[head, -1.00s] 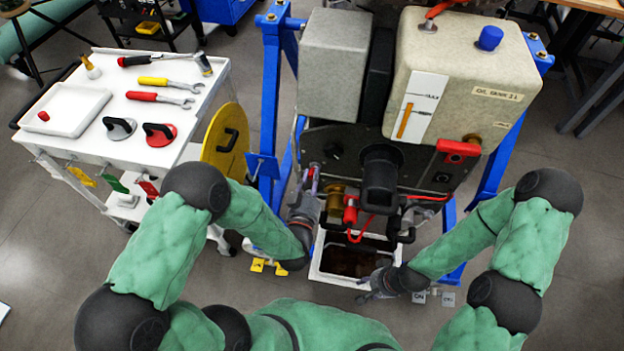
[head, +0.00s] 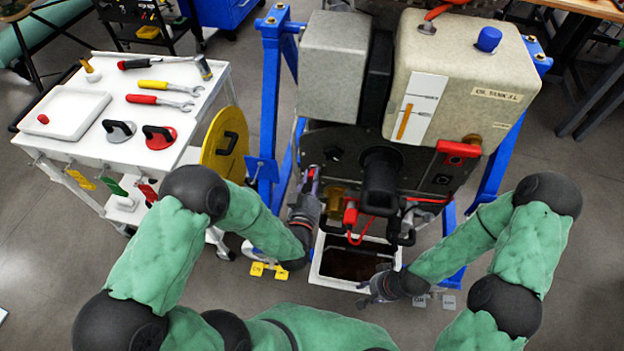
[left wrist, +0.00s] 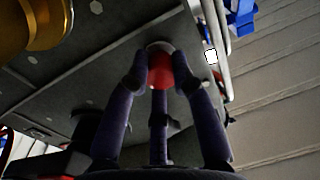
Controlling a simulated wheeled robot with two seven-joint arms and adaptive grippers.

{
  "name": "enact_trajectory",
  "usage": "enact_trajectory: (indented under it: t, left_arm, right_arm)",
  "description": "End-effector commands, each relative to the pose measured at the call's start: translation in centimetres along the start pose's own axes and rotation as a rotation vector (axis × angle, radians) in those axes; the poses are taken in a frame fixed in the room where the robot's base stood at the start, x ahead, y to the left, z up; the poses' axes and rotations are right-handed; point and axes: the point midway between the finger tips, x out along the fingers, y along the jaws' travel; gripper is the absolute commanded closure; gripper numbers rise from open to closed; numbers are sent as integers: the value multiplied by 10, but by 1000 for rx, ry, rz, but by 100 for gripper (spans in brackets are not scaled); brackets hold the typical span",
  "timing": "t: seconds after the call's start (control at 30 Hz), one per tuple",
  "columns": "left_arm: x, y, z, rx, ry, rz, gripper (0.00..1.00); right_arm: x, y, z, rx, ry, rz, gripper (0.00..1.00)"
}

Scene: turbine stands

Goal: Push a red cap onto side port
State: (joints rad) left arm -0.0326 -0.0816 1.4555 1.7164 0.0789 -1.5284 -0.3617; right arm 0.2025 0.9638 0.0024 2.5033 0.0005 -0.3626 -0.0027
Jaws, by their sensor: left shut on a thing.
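My left gripper (head: 312,182) is at the left part of the turbine unit's dark underside panel (head: 345,150). In the left wrist view its fingers (left wrist: 160,80) are shut on a red cap (left wrist: 160,72). The cap's far end meets a pale round rim (left wrist: 160,47) at the panel, likely the side port. I cannot tell how far the cap sits on it. In the head view the fingers hide most of the cap. A second red cap (head: 43,119) lies in the white tray (head: 75,125). My right gripper (head: 372,287) looks open and empty beside the open bin.
A white-rimmed bin (head: 340,284) stands below the unit. A brass fitting (left wrist: 30,22) is left of my left gripper in the wrist view. Blue stand posts (head: 270,110) flank the unit. A tool cart (head: 120,165) and a yellow disc (head: 226,148) are at left.

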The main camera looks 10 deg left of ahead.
Motion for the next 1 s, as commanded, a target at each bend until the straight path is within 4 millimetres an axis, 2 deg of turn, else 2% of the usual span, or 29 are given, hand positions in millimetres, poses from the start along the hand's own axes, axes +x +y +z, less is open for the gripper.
enact_trajectory:
  t: [0.03,0.37,0.4,0.47,0.73,0.8,1.0]
  left_arm:
    - [6,-1,-3,-1,9,-3,100]
    - [8,-1,-5,-1,12,-4,100]
    - [8,-1,-5,-1,13,-4,64]
    - [8,-1,-5,-1,12,-3,48]
    - [6,-1,-3,-1,7,-2,48]
    - [5,-1,-2,-1,7,-2,40]
    - [5,-1,-2,-1,6,-2,40]
  right_arm:
    - [3,1,0,0,0,0,60]
    - [2,1,0,0,0,0,60]
    - [2,1,0,0,0,0,60]
    - [2,1,0,0,0,0,60]
    - [2,1,0,0,0,0,60]
    - [2,1,0,0,0,0,60]
    - [2,1,0,0,0,0,60]
